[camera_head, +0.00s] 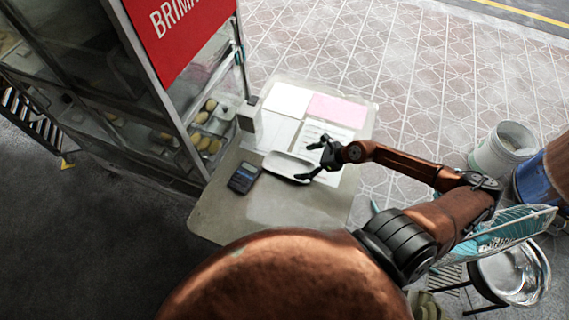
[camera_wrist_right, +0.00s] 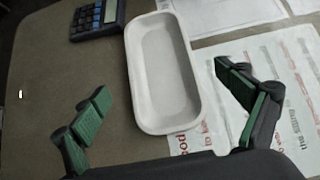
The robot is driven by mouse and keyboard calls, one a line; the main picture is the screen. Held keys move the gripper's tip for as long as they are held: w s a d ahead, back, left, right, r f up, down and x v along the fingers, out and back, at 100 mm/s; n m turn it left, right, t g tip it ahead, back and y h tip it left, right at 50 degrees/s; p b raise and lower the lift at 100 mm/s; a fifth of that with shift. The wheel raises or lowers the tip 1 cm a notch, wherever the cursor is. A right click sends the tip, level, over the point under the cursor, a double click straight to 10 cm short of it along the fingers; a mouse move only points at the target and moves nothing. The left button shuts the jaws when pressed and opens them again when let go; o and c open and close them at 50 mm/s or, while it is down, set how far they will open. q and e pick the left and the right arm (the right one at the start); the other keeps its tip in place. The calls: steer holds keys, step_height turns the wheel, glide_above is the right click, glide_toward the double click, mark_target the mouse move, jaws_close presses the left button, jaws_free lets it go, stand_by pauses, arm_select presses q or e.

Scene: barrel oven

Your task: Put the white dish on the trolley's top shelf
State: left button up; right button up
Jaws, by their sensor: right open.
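The white dish (camera_head: 287,164) is a shallow oblong tray, empty, lying flat on the grey-brown table (camera_head: 219,211). In the right wrist view the dish (camera_wrist_right: 165,75) lies between and beyond my spread fingers. My right gripper (camera_head: 314,160) is open at the dish's right end in the head view, with nothing held. I cannot tell whether the fingers touch the dish. My left gripper is out of view. A glass-sided cabinet with shelves (camera_head: 150,105) stands left of the table; I cannot tell if it is the trolley.
A dark calculator (camera_head: 243,177) lies left of the dish. White and pink papers (camera_head: 338,109) and a printed sheet lie behind and beside it. Yellowish round items (camera_head: 206,141) sit inside the cabinet. Buckets (camera_head: 503,148) and a metal bowl (camera_head: 512,275) stand at right.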

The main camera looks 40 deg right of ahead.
mark_target(285, 166)
steer(key=x, duration=0.2)
steer(key=shift+w+a+f, duration=0.2)
steer(key=shift+w+a, duration=0.05)
steer(key=shift+w, duration=0.05)
steer(key=x, duration=0.4)
steer(key=shift+s+d+f, duration=0.1)
steer(key=shift+s+f, duration=0.05)
steer(key=shift+f, duration=0.3)
steer(key=c, duration=1.2)
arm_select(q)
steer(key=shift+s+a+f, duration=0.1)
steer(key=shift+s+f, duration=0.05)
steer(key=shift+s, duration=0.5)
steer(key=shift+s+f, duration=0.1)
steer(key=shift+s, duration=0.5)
arm_select(e)
steer(key=shift+c, duration=1)
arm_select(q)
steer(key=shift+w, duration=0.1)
arm_select(e)
steer(key=shift+c, duration=0.2)
